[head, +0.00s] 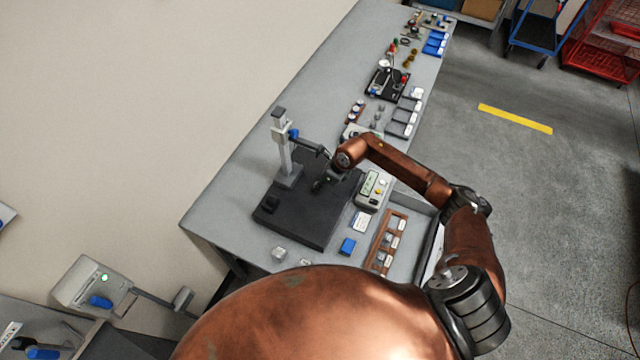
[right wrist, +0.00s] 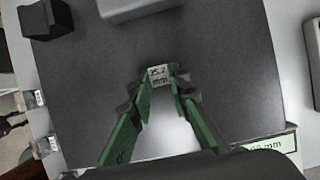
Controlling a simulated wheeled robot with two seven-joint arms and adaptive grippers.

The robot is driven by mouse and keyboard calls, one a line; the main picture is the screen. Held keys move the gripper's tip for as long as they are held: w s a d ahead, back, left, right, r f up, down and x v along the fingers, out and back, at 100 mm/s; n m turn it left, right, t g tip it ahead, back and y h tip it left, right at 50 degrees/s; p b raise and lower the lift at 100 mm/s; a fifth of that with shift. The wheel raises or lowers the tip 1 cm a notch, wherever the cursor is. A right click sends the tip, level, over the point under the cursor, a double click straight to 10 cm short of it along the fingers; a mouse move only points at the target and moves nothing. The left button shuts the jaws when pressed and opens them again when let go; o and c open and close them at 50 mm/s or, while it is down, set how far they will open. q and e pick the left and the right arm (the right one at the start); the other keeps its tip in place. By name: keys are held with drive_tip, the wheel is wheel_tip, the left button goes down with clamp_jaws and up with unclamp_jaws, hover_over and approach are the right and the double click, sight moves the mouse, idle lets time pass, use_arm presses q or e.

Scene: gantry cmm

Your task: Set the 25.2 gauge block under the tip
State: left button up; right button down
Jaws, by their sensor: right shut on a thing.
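My right gripper (head: 326,181) is over the dark plate (head: 285,222) of the measuring stand (head: 284,150), near the stand's side arm (head: 308,144). In the right wrist view its green-sided fingers (right wrist: 168,88) are shut on a small gauge block (right wrist: 160,74). The block's label shows "5.2 mm", with the first digit hard to read. The block is at the fingertips above the dark plate (right wrist: 225,60); I cannot tell whether it touches the plate. The stand's tip is hidden or too small to make out. My left gripper is not in view.
A readout box (head: 371,188) stands right of the plate. A wooden rack (head: 378,261) with small blocks and a blue item (head: 347,246) lie in front. Several tools and trays line the bench's far end.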

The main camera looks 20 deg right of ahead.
drive_tip(key=shift+f+b, duration=0.35)
drive_tip(key=shift+f, duration=0.05)
drive_tip(key=c, duration=1.7)
unclamp_jaws()
drive_tip(key=shift+c, duration=0.2)
drive_tip(key=shift+r, duration=0.1)
drive_tip(key=shift+s+d+r, duration=0.1)
drive_tip(key=shift+d+r, duration=0.1)
drive_tip(key=shift+r, duration=0.1)
drive_tip(key=s+d, duration=0.2)
drive_tip(key=s, duration=0.1)
drive_tip(key=s+d, duration=0.6)
drive_tip(key=shift+s+r, duration=0.1)
drive_tip(key=shift+r, duration=0.05)
